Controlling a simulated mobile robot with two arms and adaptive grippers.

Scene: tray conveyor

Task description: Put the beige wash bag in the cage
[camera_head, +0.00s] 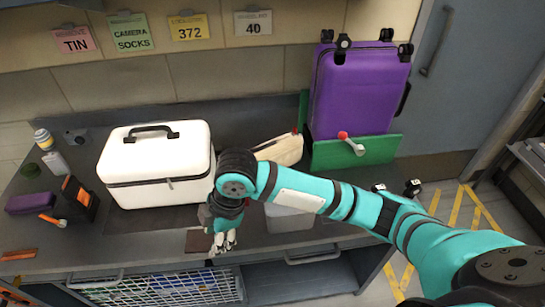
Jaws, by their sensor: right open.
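The beige wash bag (281,149) lies on the dark counter in the middle, tilted, partly hidden behind my right arm. My right gripper (224,243) points down over the front of the counter, in front of the bag and to its left. It is open, with nothing seen in it, and apart from the bag. A wire-fronted cage (160,291) sits below the counter at the front left, with coloured things behind its mesh. My left gripper is out of the picture.
A large white case (157,160) stands left of my right gripper. A purple suitcase (358,90) stands in a green holder (355,153) at the back right. A pale grey tray (288,220) is partly under my arm. Small items, including a purple pouch (31,203), lie at the left.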

